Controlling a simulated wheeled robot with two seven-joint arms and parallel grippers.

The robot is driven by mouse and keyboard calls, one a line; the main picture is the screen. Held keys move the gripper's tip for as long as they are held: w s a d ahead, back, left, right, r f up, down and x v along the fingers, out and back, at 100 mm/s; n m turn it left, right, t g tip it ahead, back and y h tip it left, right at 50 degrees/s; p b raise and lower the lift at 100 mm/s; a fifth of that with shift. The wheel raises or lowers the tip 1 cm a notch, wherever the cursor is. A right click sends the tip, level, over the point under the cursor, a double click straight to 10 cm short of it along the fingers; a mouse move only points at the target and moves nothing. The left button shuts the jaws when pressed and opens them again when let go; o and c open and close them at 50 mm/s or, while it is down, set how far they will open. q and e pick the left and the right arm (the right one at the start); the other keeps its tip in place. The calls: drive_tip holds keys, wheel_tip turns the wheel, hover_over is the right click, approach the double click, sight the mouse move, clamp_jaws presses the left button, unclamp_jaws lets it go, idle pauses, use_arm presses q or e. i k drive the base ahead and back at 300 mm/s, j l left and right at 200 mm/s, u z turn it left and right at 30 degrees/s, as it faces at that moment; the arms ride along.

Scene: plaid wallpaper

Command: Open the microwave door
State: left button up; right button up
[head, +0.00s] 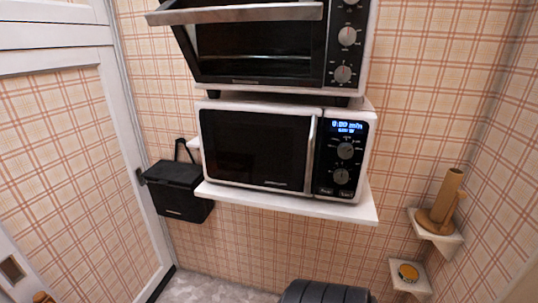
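The microwave (260,187) is white with a dark glass front and sits on a white wall shelf (285,203). Its door (255,148) looks shut. A pale upright handle (310,150) runs along the door's right edge. To the right of the handle is a black control panel (343,155) with a lit blue display and two knobs. Neither of my grippers is in view.
A toaster oven (260,50) stands directly above the microwave. A black box (178,190) hangs at the left near a white-framed door (55,140).

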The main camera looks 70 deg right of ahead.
sight(267, 157)
drive_tip(key=k+l+z, duration=0.15)
drive_tip(key=z, duration=1.6)
